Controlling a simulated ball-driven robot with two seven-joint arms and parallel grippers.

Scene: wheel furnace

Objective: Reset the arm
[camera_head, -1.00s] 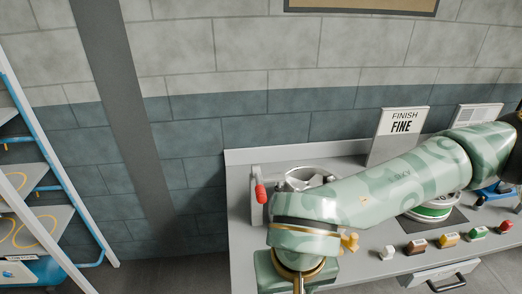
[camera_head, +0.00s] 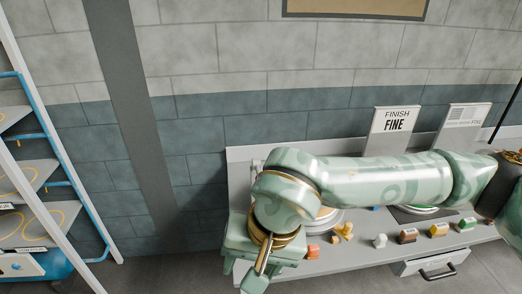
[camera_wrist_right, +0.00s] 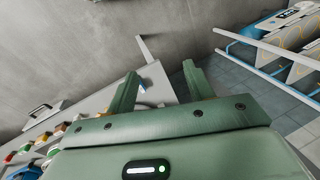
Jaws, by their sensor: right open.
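My right arm (camera_head: 385,180) reaches across the picture from the right in the head view, over the workbench. Its wrist bends down at the bench's left end, with the green right gripper (camera_head: 243,272) at the lower middle. In the right wrist view the gripper's two fingers (camera_wrist_right: 162,80) stand wide apart with nothing between them. My left gripper is not in view.
The grey workbench (camera_head: 238,172) carries a "FINISH FINE" sign (camera_head: 394,122), a second sign (camera_head: 462,122) and several coloured knobs (camera_head: 438,230) along its front. A drawer handle (camera_head: 438,274) is below. A blue-railed shelf rack (camera_head: 75,205) stands left; floor between is clear.

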